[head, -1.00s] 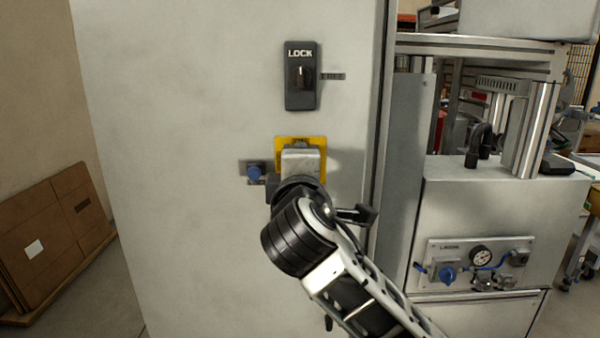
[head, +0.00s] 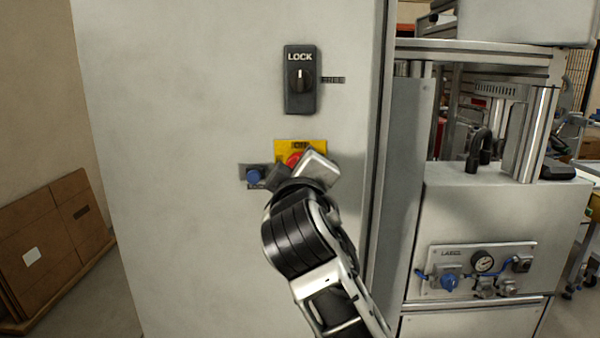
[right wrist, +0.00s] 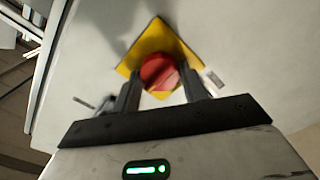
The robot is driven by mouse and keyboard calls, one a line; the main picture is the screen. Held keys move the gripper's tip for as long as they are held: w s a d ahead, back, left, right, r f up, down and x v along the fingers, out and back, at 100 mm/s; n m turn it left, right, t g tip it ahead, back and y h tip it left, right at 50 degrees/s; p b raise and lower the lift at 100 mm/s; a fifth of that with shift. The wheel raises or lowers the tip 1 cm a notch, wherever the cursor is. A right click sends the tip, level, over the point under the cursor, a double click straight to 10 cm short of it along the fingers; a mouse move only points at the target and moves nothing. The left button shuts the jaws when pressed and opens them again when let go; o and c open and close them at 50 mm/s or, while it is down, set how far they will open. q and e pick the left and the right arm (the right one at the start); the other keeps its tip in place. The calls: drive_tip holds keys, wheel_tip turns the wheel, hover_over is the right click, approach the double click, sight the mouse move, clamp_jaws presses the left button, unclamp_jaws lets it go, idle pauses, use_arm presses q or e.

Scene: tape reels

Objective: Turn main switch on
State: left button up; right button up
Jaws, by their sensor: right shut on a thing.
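The main switch is a red knob (head: 294,159) on a square yellow plate (head: 318,148) on the grey cabinet door. In the right wrist view the red knob (right wrist: 160,72) sits between the two dark fingers of my right gripper (right wrist: 163,84), which is shut on it. The yellow plate (right wrist: 153,42) looks turned like a diamond there. In the head view my right gripper (head: 290,170) is tilted to the right in front of the plate and hides its lower part. My left gripper is in neither view.
A LOCK switch (head: 300,98) with a black knob is above the yellow plate. A small blue button (head: 254,176) is just left of my gripper. A machine with a gauge panel (head: 475,270) stands at the right. Flat cardboard (head: 50,240) leans at the left.

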idle(0.3)
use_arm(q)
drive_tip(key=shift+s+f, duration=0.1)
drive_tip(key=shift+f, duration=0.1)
use_arm(e)
drive_tip(key=o, duration=1)
use_arm(q)
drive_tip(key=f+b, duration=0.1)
drive_tip(key=b, duration=0.1)
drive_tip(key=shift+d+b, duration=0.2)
drive_tip(key=shift+b, duration=0.1)
use_arm(e)
drive_tip(key=s, duration=1.6)
